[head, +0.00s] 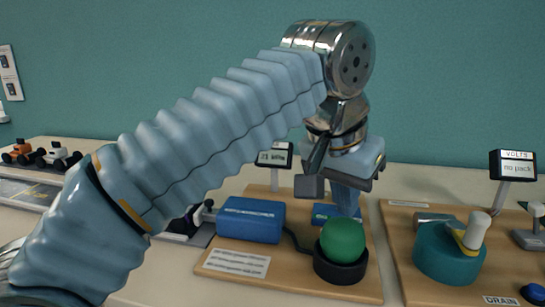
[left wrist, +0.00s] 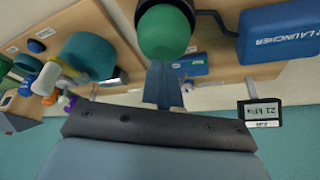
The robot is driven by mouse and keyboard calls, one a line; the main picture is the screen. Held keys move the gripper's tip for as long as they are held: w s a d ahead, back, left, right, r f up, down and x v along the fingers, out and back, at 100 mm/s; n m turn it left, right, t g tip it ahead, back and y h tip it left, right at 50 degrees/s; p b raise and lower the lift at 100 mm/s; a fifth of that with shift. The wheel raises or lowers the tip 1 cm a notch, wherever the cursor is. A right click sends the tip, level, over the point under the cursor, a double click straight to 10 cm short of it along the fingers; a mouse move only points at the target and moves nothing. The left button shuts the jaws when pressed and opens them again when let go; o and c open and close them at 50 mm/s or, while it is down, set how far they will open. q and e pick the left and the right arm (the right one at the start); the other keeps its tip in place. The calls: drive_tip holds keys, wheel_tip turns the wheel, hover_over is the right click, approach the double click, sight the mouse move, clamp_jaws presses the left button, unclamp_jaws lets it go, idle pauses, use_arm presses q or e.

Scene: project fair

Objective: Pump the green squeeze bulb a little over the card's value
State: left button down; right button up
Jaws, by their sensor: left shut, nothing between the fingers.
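The green squeeze bulb (head: 343,240) sits in a black round base on a wooden board (head: 215,262). It also shows in the left wrist view (left wrist: 164,32). My left gripper (head: 346,205) is shut and empty, its fingers pointing down just behind and above the bulb; I cannot tell whether they touch it. A small display (left wrist: 262,112) seems to read 21 kPa; my arm partly hides it in the head view. A blue card (head: 321,213) lies behind the bulb, partly hidden, its text unreadable. It also shows in the left wrist view (left wrist: 190,65). My right gripper is not in view.
A blue launcher box (head: 250,220) stands left of the bulb, joined by a dark tube. Small toy cars (head: 58,157) stand far left.

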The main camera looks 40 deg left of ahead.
use_arm(q)
drive_tip(key=shift+f, duration=0.1)
idle(0.3)
drive_tip(key=shift+f+b, duration=1.1)
drive_tip(key=shift+f, duration=0.25)
drive_tip(key=shift+r, duration=0.1)
wheel_tip(320, 180, up, 3)
drive_tip(key=p, duration=0.2)
drive_tip(key=shift+p, duration=0.35)
drive_tip(key=shift+r, duration=2.85)
